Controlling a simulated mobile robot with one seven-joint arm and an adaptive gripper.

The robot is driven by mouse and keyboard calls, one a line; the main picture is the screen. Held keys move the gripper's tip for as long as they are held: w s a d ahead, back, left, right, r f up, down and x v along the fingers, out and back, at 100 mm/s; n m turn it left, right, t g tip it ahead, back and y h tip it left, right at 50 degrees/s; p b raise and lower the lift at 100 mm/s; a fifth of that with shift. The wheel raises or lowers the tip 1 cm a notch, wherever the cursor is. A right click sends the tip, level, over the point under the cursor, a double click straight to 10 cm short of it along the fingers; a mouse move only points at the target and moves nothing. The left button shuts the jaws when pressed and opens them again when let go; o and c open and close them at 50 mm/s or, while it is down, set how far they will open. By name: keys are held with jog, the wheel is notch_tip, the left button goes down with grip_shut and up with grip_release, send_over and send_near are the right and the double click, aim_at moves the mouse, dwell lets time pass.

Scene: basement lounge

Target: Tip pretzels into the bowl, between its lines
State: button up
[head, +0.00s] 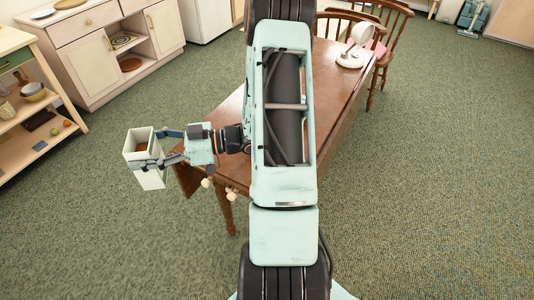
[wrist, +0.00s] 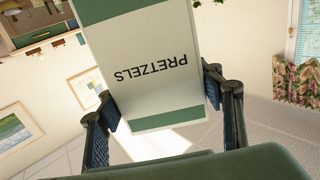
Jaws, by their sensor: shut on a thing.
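The pretzel box (head: 149,178) is white with green bands and has an open top with brown contents visible inside. My gripper (head: 166,146) is shut on the box from its right side and holds it in the air, off the left end of the wooden table. In the wrist view the box (wrist: 150,70) shows the word PRETZELS upside down, and my gripper's fingers (wrist: 165,105) press on its two sides. In the head view the box looks close to upright. I cannot make out the task's bowl with its lines; my arm hides much of the table.
The wooden table (head: 337,92) runs behind my arm, with a white object (head: 355,48) at its far end and chairs (head: 385,30) beyond. A shelf unit (head: 30,120) with bowls (head: 33,91) stands at the left. A cabinet (head: 112,48) stands behind. Green carpet is clear around.

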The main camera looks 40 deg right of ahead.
jog(key=f+b, duration=0.2)
jog(key=f, duration=0.1)
jog(key=f+b, duration=0.1)
jog(key=b, duration=0.1)
jog(key=shift+d+f, duration=0.25)
jog(key=shift+d, duration=0.05)
jog(key=s+d+f+m+t+h+b, duration=0.1)
jog(key=s+d+m+t+h+b, duration=0.2)
jog(key=d, duration=0.6)
jog(key=s+d+f+m+t+h+b, duration=0.2)
jog(key=s+d+m+t+h+b, duration=0.2)
jog(key=d, duration=0.6)
jog(key=s+m+h+b, duration=0.1)
jog(key=h+b, duration=0.1)
jog(key=h, duration=0.1)
jog(key=shift+s+d+f+h, duration=0.2)
jog(key=shift+s+d+h, duration=0.1)
jog(key=shift+h, duration=0.1)
